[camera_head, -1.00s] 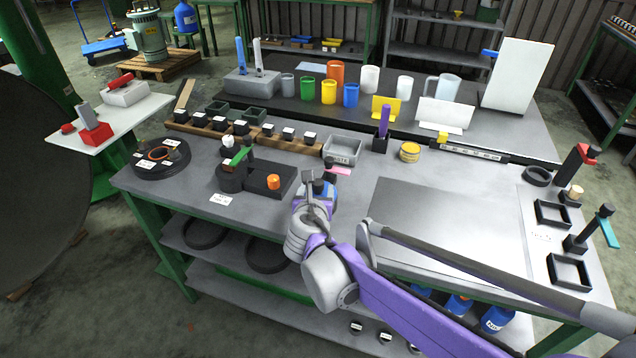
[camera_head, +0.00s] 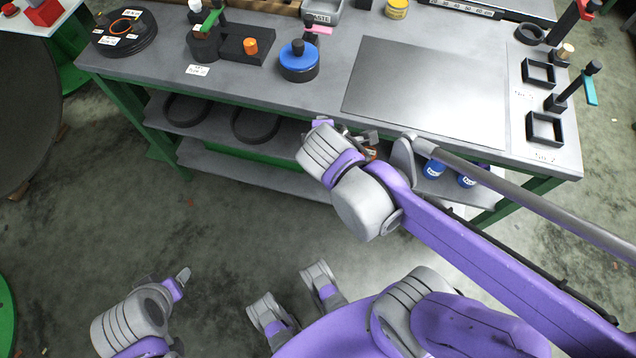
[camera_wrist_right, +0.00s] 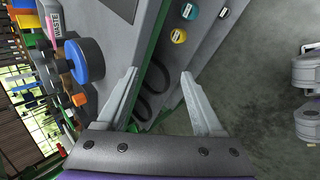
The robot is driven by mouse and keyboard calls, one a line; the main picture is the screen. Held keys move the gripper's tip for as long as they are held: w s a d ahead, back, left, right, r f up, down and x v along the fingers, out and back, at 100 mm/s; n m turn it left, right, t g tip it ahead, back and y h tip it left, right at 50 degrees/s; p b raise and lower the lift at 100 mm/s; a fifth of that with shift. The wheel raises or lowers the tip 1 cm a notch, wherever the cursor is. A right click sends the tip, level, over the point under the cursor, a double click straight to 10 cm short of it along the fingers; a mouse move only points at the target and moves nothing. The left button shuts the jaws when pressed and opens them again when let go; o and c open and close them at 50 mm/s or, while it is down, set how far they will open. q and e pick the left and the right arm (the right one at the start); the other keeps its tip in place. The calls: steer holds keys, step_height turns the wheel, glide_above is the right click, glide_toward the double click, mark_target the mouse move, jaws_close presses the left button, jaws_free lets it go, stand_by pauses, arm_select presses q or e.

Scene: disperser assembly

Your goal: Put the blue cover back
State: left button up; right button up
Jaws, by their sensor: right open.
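The blue cover (camera_head: 299,66), a round blue disc with a black knob on top, sits level near the table's front edge, left of the grey plate.
A black device with a green handle (camera_head: 211,19) and a black block with an orange knob (camera_head: 250,46) stand left of the cover. A flat grey plate (camera_head: 430,95) lies to its right. Black square frames (camera_head: 545,128) stand at the right. Blue bottles (camera_head: 433,170) are below the tabletop.

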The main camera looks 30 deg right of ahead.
steer(key=s+a+f+m+g+y, duration=0.2)
steer(key=s+a+f+m+y, duration=0.2)
steer(key=s+m, duration=0.4)
steer(key=a+f+m, duration=0.1)
steer(key=a+m, duration=0.1)
steer(key=m, duration=0.1)
steer(key=shift+s+a+f+m, duration=0.2)
steer(key=shift+s+a+m, duration=0.1)
steer(key=shift+a+m, duration=0.1)
steer(key=shift+d, duration=0.1)
